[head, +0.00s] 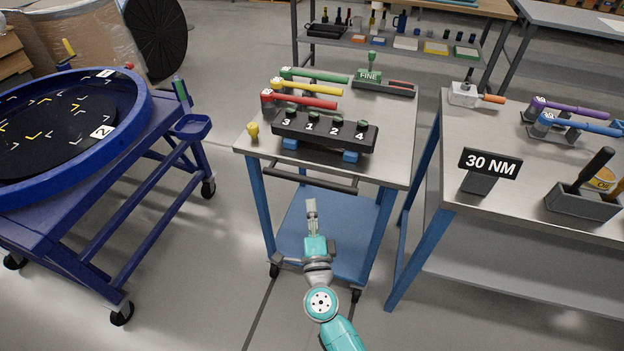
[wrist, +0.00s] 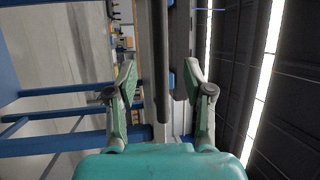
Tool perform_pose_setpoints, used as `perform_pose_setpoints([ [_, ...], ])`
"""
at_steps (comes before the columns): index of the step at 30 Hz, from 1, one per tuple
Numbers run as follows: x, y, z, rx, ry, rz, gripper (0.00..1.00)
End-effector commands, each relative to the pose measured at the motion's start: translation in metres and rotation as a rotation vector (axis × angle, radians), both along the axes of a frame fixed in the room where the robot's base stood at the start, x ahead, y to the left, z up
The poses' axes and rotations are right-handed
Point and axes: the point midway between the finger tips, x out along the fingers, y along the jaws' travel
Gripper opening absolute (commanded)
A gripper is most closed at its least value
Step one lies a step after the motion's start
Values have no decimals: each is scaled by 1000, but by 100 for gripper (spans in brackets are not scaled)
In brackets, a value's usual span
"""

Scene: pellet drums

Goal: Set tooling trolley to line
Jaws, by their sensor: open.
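The tooling trolley (head: 394,165) stands in the middle of the head view, with a steel top, blue legs, a blue lower shelf and castors. Its dark handle bar (head: 310,181) runs across the near side, below the top. My gripper (head: 311,202) is in front of that side, just below the handle in the picture. In the wrist view my gripper (wrist: 160,72) is open, and the dark handle bar (wrist: 161,50) lies lined up between its fingers. The fingers are not closed on it. I cannot tell whether the bar is within finger reach.
The trolley top carries red (head: 305,101), yellow (head: 310,89) and green wrenches, a numbered black rack (head: 325,132) and a FINE holder (head: 368,77). A bench with a 30 NM sign (head: 490,163) stands close right. A blue cart (head: 100,195) with a round drum top is left. Floor between is clear.

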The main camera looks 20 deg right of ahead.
Motion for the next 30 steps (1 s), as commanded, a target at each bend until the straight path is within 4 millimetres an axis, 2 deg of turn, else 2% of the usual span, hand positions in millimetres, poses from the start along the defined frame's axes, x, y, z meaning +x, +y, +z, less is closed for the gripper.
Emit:
perform_pose_setpoints([
  [9, 52, -13, 11, -1, -3, -2, 52],
  [15, 79, -19, 16, -3, -1, -2, 52],
  [21, 91, -22, 18, -3, 0, 0, 52],
  [30, 92, -22, 18, -3, 0, 0, 52],
])
